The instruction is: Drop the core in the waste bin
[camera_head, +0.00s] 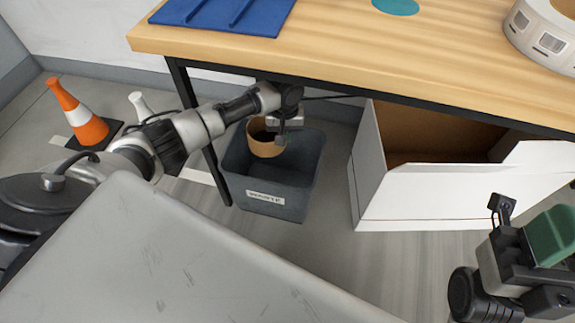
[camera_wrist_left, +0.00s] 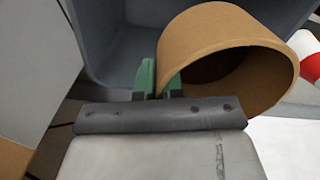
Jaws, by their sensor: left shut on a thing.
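The core is a short brown cardboard tube (camera_head: 262,138). My left gripper (camera_head: 281,139) is shut on its wall and holds it over the open top of the grey waste bin (camera_head: 268,200), which has a white label. In the left wrist view, the green fingers (camera_wrist_left: 159,80) pinch the near edge of the core (camera_wrist_left: 215,28), with the bin wall (camera_wrist_left: 105,45) behind. How far the core's lower edge is above or below the bin rim is hard to tell. My right gripper (camera_head: 552,236) is at the lower right, cut by the picture edge; its jaw gap does not show clearly.
A wooden table (camera_head: 330,45) with dark legs stands over the bin. An open white box (camera_head: 440,195) is to the bin's right. An orange-and-white cone (camera_head: 80,118) stands at the left. A blue mat (camera_head: 225,12) and a white roll (camera_head: 545,35) are on the table.

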